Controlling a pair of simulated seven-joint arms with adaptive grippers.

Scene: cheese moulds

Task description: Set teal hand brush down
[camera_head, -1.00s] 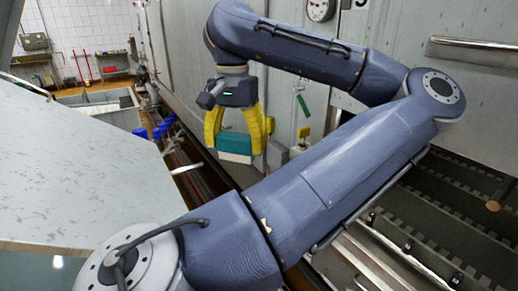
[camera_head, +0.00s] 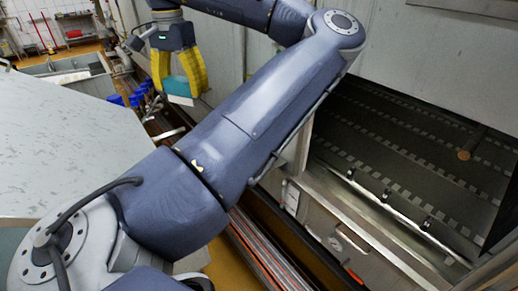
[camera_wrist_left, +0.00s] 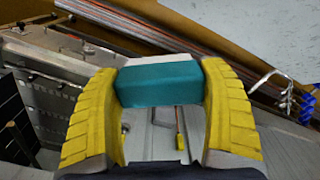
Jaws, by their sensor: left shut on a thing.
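The teal hand brush (camera_head: 179,87) is a teal block with a pale strip along its lower side. It hangs in the air between the yellow fingers of my left gripper (camera_head: 180,82), in the upper left of the head view. In the left wrist view the brush (camera_wrist_left: 160,84) spans the gap between both fingers of the left gripper (camera_wrist_left: 160,88), which touch its two ends. The pale strip shows along its far edge. No surface is seen touching the brush. My right gripper is in neither view.
A pale speckled worktop (camera_head: 70,140) fills the left of the head view. Several blue items (camera_head: 132,99) stand beyond its edge. A dark, slotted bay (camera_head: 420,160) lies at the right. A yellow-handled tool (camera_wrist_left: 180,136) shows below the brush in the wrist view.

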